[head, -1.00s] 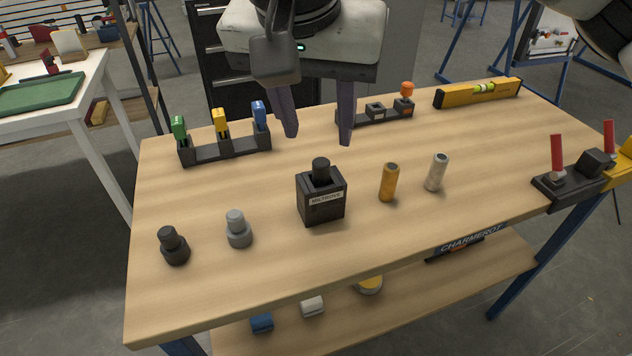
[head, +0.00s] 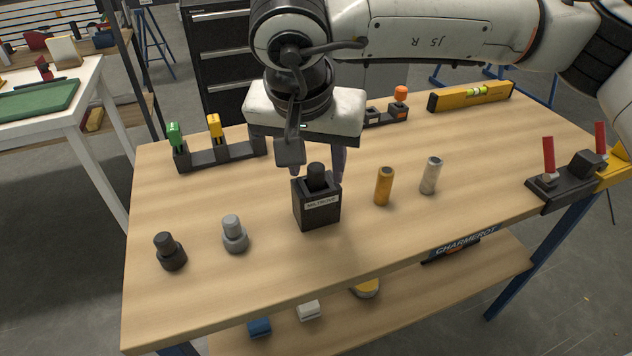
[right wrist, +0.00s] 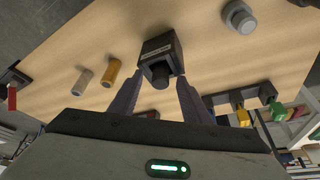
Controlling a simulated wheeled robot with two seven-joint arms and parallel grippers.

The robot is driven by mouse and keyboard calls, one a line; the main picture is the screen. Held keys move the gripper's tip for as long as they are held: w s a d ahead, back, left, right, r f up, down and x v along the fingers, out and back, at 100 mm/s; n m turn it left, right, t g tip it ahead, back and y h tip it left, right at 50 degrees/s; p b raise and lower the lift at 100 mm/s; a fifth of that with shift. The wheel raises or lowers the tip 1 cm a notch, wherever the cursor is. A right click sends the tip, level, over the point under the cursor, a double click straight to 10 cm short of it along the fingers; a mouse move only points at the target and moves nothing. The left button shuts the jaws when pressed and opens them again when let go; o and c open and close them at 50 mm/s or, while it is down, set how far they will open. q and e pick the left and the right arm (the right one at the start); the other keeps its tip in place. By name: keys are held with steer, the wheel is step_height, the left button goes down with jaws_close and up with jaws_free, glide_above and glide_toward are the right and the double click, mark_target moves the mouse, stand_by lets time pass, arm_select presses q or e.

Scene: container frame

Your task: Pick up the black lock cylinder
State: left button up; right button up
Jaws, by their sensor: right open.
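Contact cannot be told. My left gripper is out of view.
A black knobbed piece (head: 170,251) and a grey one (head: 234,234) stand at the front left. Orange (head: 384,186) and pale (head: 430,176) cylinders stand right of the block. A rack (head: 205,160), a yellow level (head: 471,96) and red-handled clamps (head: 549,156) line the edges.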

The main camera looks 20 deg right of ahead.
jaws_close()
steer(key=shift+r, duration=0.2)
